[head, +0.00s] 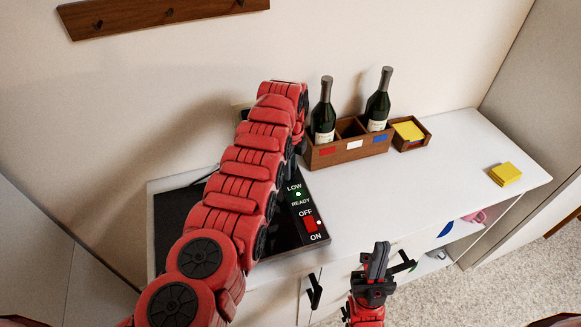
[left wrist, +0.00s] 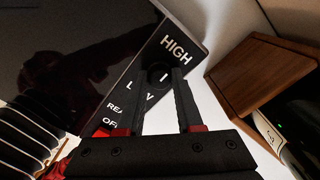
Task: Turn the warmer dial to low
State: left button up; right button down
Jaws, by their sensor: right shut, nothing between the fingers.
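The warmer (head: 174,212) is a dark glass plate on the white counter, with a black control strip reading LOW, READY, OFF and ON. In the left wrist view the round black dial (left wrist: 157,73) sits between the HIGH and LOW labels, with a short white mark on it. My left gripper (left wrist: 164,74) has its fingers parted, one on each side of the dial; contact is not clear. In the head view my left arm hides the dial and most of that gripper. My right gripper (head: 378,262) is shut and empty in front of the counter.
A wooden box (head: 349,150) with two dark bottles stands close to the right of the control strip. A small wooden tray (head: 411,143) holds yellow notes, and a yellow pad (head: 505,174) lies further right. The red power switch (head: 311,224) is near the front edge. The counter's middle is clear.

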pick_arm(q)
grip_shut()
